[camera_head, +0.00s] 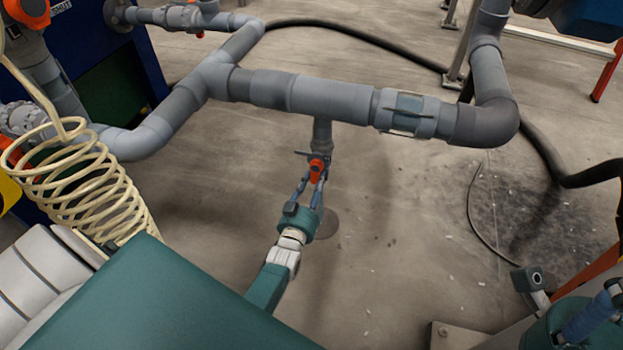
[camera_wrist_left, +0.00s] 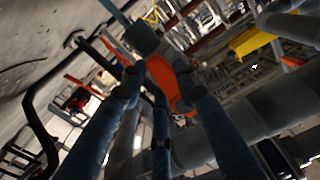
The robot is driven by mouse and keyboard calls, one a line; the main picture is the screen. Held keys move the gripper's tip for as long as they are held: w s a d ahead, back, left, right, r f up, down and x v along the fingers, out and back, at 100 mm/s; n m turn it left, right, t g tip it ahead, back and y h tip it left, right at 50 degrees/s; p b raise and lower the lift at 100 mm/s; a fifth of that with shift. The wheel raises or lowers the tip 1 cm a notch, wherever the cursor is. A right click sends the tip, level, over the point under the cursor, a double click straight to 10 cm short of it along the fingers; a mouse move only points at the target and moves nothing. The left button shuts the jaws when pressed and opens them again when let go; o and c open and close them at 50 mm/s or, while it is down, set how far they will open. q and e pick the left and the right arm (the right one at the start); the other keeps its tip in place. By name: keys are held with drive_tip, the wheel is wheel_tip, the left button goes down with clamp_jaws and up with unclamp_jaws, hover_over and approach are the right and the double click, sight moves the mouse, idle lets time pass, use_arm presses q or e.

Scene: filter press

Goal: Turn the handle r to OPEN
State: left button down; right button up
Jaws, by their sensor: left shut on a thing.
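The orange handle (camera_head: 316,166) sits on a small valve below the vertical grey stub that drops from the horizontal pipe. My left gripper (camera_head: 314,180) reaches up to it from below, its fingers closed around the handle. In the left wrist view the orange handle (camera_wrist_left: 168,82) shows between the dark blue fingers (camera_wrist_left: 160,100), close to the dark valve body. The fingers hide part of the handle. At the lower right edge of the head view, part of my right gripper (camera_head: 590,318) shows, a teal body with a blue finger; its fingertips are not clear.
A thick grey pipe (camera_head: 300,92) runs across just above the valve, with an elbow at the right. A coiled cream hose (camera_head: 85,190) hangs at the left. Black hoses lie on the floor (camera_head: 390,240). Floor around the left gripper is clear.

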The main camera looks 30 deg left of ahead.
use_arm(q)
drive_tip(key=shift+w+r+n, duration=0.2)
drive_tip(key=shift+r+n, duration=0.2)
drive_tip(key=shift+n, duration=0.8)
drive_tip(key=c, duration=1.3)
unclamp_jaws()
drive_tip(key=shift+o, duration=0.2)
drive_tip(key=shift+s+d+f, duration=0.2)
drive_tip(key=shift+s, duration=0.05)
drive_tip(key=v, duration=1.1)
drive_tip(key=shift+s+d, duration=0.25)
